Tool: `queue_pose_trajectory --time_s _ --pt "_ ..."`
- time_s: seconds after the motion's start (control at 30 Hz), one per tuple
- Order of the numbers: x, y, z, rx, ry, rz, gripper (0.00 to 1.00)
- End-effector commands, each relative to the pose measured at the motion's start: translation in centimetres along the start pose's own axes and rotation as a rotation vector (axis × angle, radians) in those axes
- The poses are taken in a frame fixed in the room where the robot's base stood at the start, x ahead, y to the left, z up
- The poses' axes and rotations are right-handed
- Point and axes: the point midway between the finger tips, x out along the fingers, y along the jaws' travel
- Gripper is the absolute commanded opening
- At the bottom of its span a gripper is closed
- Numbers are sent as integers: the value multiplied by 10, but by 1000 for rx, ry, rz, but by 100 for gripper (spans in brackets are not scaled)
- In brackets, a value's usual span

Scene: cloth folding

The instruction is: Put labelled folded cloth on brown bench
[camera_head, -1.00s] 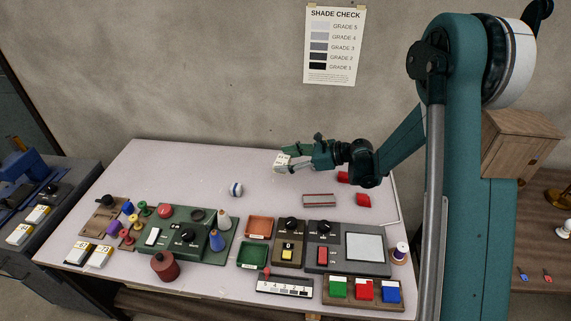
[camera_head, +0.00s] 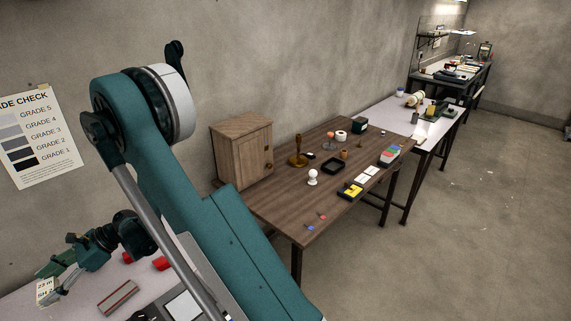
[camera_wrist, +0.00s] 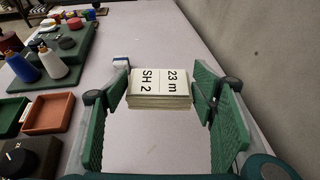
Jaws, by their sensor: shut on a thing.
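The labelled folded cloth (camera_wrist: 158,102) is a flat cream stack marked "23 m SH 2". In the wrist view it sits between the green pads of my gripper (camera_wrist: 160,88), which is shut on it. In the head view my gripper (camera_head: 53,279) is at the lower left, with the cloth (camera_head: 45,291) at its tip above the pale table. The brown bench (camera_head: 280,212) stands to the right, beyond my arm, well apart from the gripper.
The brown bench bears a wooden cabinet (camera_head: 240,152), a black tray (camera_head: 333,166), a white ball-topped item (camera_head: 312,177) and small items. Its front left has bare room. In the wrist view, red (camera_wrist: 50,114) and green trays lie left of the cloth; a wall is at right.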

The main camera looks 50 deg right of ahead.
Motion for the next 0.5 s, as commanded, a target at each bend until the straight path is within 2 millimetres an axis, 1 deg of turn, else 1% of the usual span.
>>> queue_pose_trajectory --time_s 0.17,0.27,0.37,0.47,0.5 --pt "-9 -4 -3 4 0 -10 45" --pt "-21 -10 -8 9 0 -23 45" --pt "-37 -18 -13 16 0 -40 45" --pt "-59 -27 -21 26 0 -62 45" --pt "-69 -31 -25 30 0 -72 45"
